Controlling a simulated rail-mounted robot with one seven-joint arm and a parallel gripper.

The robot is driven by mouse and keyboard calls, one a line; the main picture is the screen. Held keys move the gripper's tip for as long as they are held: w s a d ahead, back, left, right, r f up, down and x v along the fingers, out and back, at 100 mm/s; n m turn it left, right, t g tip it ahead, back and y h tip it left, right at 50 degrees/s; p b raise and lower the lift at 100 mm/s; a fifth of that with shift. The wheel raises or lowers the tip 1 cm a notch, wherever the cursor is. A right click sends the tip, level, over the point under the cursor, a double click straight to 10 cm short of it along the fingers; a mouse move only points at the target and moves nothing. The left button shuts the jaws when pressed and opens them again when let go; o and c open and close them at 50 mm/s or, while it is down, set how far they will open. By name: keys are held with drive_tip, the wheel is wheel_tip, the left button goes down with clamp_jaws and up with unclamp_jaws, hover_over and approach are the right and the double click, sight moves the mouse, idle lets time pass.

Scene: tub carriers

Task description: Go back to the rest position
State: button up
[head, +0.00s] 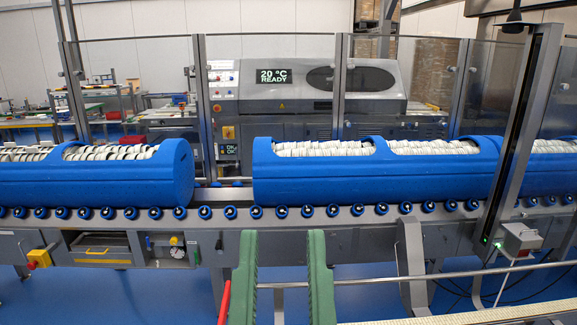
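My gripper and arm do not show in the head view, so I cannot see whether the gripper is open or shut. Two long blue tub carriers lie on the roller conveyor (345,219). The left carrier (150,182) runs off the left edge, and its rounded end is near the middle left. The right carrier (320,181) starts past a gap and runs off the right edge. Both have top openings filled with rows of white pieces.
Two upright green bars (319,285) stand at the bottom centre, with a metal rod (420,280) to their right. Glass panels on grey posts stand behind the conveyor. A machine (320,85) reading "20 °C READY" is beyond. A dark post (520,130) rises at right.

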wheel_tip(320, 180, up, 33)
drive_tip(key=p, duration=2.8)
drive_tip(key=shift+w+r, duration=0.2)
